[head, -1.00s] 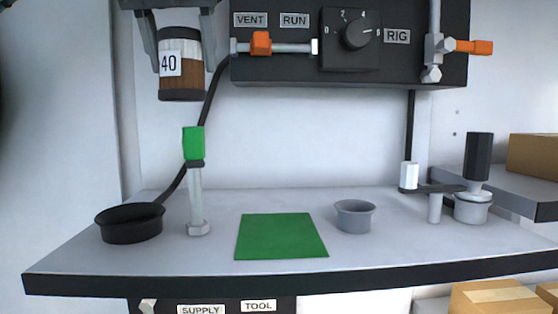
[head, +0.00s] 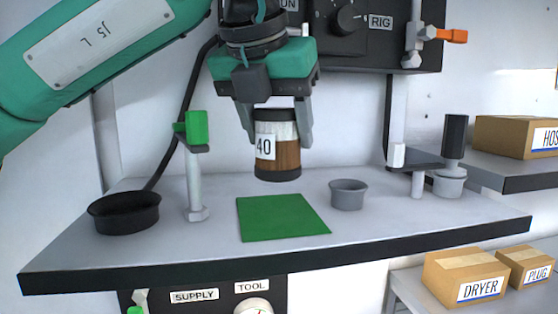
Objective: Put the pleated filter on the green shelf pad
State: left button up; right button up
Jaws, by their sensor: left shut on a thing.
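The pleated filter (head: 284,157) is a short upright cylinder with dark ends, a brown and white body and a label reading 40. My left gripper (head: 277,125) comes down from above and is shut on the filter, one finger on each side. It holds the filter in the air, above the back part of the green shelf pad (head: 282,217). The pad lies flat and bare on the grey shelf (head: 400,222). My right gripper is not in view.
A black round tray (head: 124,213) and a green-topped post (head: 196,165) stand left of the pad. A grey cup (head: 348,194) stands close to its right. A black panel (head: 380,35) hangs behind. Boxes (head: 466,275) sit at lower right.

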aim_at(278, 168)
pick_arm(q)
notch_tip(278, 168, down, 4)
jog(key=shift+f+p, duration=0.1)
jog(key=shift+p, duration=0.8)
jog(key=shift+a+f, duration=0.1)
jog(key=shift+f, duration=0.25)
jog(key=shift+s+f+b, duration=0.1)
jog(key=shift+f+b, duration=0.15)
jog(key=shift+b, duration=0.05)
jog(key=o, duration=1)
jog(key=shift+r, duration=0.1)
jog(key=shift+o, duration=0.2)
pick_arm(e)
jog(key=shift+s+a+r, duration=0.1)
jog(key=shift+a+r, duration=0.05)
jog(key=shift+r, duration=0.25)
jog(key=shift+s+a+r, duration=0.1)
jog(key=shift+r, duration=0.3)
